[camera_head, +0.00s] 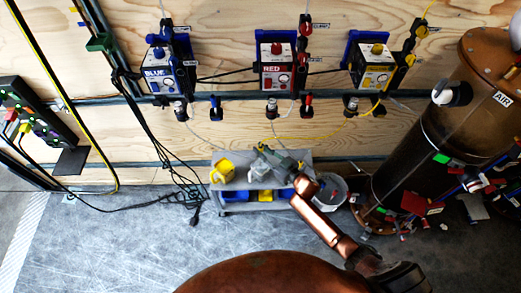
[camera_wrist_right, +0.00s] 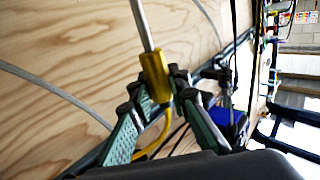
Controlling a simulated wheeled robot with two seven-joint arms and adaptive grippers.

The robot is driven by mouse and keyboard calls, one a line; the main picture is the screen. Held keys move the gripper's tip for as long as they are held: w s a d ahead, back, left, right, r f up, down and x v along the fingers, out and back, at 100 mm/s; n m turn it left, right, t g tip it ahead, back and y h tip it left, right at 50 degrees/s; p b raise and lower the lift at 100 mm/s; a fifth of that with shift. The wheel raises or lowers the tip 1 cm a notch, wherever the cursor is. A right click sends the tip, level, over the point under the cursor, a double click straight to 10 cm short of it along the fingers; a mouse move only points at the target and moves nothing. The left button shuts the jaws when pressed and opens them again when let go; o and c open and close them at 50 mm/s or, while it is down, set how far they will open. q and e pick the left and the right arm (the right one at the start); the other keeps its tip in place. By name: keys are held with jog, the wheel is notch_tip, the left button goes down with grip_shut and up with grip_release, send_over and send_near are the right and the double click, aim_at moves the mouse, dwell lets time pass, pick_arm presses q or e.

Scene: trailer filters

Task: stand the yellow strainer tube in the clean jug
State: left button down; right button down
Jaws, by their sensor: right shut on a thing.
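My right gripper (camera_head: 264,152) reaches in from the lower right over the grey cart. In the right wrist view my right gripper (camera_wrist_right: 155,96) has its green-padded fingers shut on the yellow strainer tube (camera_wrist_right: 154,74). A pale rod or hose runs up from the tube's top. In the head view the tube is too small to make out at the fingertips. A yellow jug (camera_head: 222,169) stands on the left of the cart top, apart from the gripper. I cannot tell whether it is the clean jug. My left gripper is not in view.
The grey cart (camera_head: 238,186) has blue and yellow bins on its lower shelf. A pale bucket (camera_head: 330,190) stands beside it. A large brown AIR tank (camera_head: 440,130) stands at right. Pumps (camera_head: 276,68) hang on the wooden wall. Black cables (camera_head: 165,195) lie left of the cart.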

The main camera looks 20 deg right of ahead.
jog(key=shift+f+b, duration=0.5)
jog(key=shift+f, duration=0.3)
dwell(0.4)
jog(key=c, duration=1.8)
grip_release()
jog(key=shift+o, duration=0.2)
jog(key=v, duration=1.2)
